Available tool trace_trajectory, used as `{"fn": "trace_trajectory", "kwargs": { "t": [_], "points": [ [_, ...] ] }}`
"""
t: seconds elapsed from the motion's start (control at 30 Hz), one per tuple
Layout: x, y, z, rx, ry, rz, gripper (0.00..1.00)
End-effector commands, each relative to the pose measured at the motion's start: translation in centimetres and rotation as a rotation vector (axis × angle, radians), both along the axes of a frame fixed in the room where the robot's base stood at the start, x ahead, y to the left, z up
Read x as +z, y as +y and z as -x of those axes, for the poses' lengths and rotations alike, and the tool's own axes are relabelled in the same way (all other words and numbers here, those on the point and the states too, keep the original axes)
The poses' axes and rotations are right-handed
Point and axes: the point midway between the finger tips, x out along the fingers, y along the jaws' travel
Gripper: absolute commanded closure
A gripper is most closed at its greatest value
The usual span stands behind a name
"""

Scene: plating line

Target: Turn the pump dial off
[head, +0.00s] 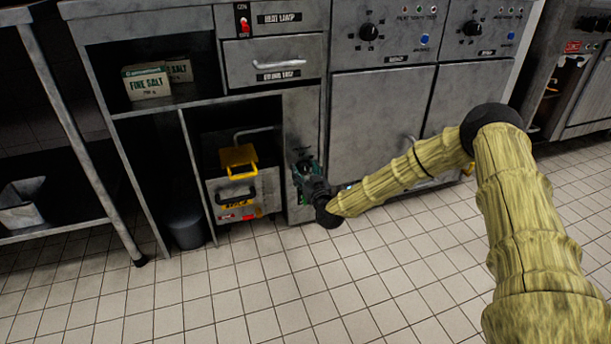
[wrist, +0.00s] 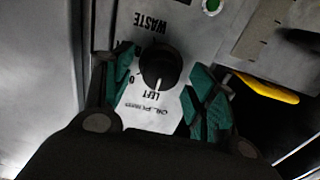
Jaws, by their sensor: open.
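The pump dial (wrist: 160,66) is a round black knob on a pale panel, seen upside down in the wrist view. Its label reads "OIL PUMP", with "WASTE", "LEFT" and a "0" around the knob. A small white mark on the knob seems to point towards "LEFT". My gripper (wrist: 165,68) is open, its teal fingers on either side of the knob; I cannot tell whether they touch it. In the head view my gripper (head: 306,174) is low at the narrow panel (head: 302,115) beside the open bay, and it hides the dial.
A yellow-handled fryer unit (head: 240,185) sits in the bay left of the gripper; its yellow part (wrist: 268,88) shows in the wrist view. A green light (wrist: 212,5) is near the dial. Cabinet doors (head: 375,125) stand to the right. The tiled floor (head: 390,275) in front is clear.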

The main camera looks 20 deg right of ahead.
Motion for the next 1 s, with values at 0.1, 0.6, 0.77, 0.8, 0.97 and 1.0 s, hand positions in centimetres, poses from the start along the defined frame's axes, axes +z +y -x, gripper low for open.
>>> {"fn": "trace_trajectory", "kwargs": {
  "t": [0.1, 0.6, 0.77, 0.8, 0.97, 1.0],
  "points": [
    [-0.03, -0.05, -0.55, -0.001, -0.001, 0.000, 0.42],
    [0.04, -0.05, -0.65, -0.001, 0.000, 0.000, 0.79],
    [0.04, -0.07, -0.64, -0.001, 0.000, -0.001, 0.87],
    [0.05, -0.08, -0.64, -0.001, 0.000, -0.002, 0.87],
    [0.14, -0.10, -0.63, -0.001, 0.001, -0.027, 0.87],
    [0.17, -0.11, -0.63, -0.001, 0.001, -0.040, 0.87]
  ]
}}
